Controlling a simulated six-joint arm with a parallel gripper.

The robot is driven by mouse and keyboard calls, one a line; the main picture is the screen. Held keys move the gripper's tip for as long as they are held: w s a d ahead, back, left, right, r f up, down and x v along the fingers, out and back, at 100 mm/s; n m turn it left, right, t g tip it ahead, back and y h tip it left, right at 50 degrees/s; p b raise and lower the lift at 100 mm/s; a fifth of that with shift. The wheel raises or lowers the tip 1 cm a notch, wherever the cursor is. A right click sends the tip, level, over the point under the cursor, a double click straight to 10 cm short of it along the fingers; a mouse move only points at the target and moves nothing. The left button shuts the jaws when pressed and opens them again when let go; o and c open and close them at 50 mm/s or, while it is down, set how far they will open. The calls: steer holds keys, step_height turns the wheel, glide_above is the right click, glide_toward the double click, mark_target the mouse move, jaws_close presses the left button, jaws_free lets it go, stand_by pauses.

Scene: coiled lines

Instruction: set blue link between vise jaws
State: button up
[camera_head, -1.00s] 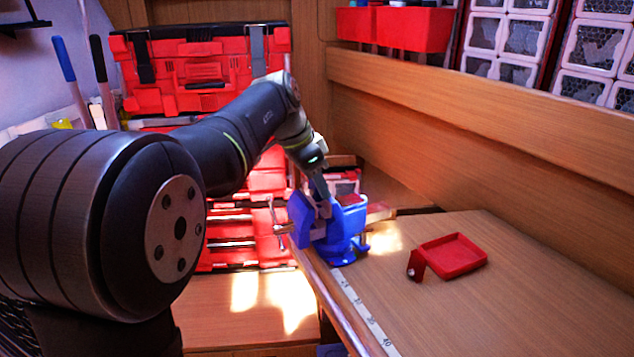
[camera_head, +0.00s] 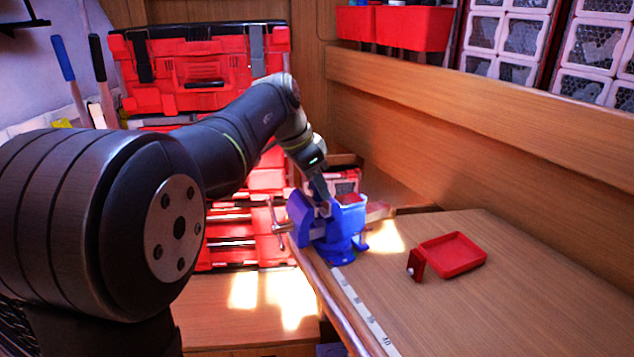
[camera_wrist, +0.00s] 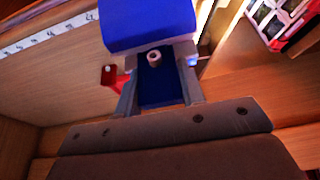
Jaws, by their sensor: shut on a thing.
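The blue vise (camera_head: 340,243) is fixed at the bench edge, with a grey screw handle on its left. It also shows at the top of the wrist view (camera_wrist: 147,24). My gripper (camera_head: 322,204) is at the vise's jaws; its fingers (camera_wrist: 160,95) show in the wrist view on either side of a dark blue piece, which I take as the blue link (camera_wrist: 160,88). My gripper is shut on it. A small pale round part (camera_wrist: 154,57) shows at its far end. In the head view the link is not clearly visible, and whether it touches the jaws cannot be told.
A red tray (camera_head: 454,255) with a small red upright piece (camera_head: 416,264) at its left lies on the bench (camera_head: 520,310), right of the vise. A white ruler strip (camera_head: 365,316) runs along the bench edge. Red toolboxes (camera_head: 200,72) stand behind. The bench's right side is clear.

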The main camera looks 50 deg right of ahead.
steer(key=shift+r, duration=0.2)
steer(key=o, duration=1.1)
steer(key=shift+r, duration=3)
steer(key=v, duration=1.7)
steer(key=shift+a+r, duration=0.1)
steer(key=shift+r, duration=0.1)
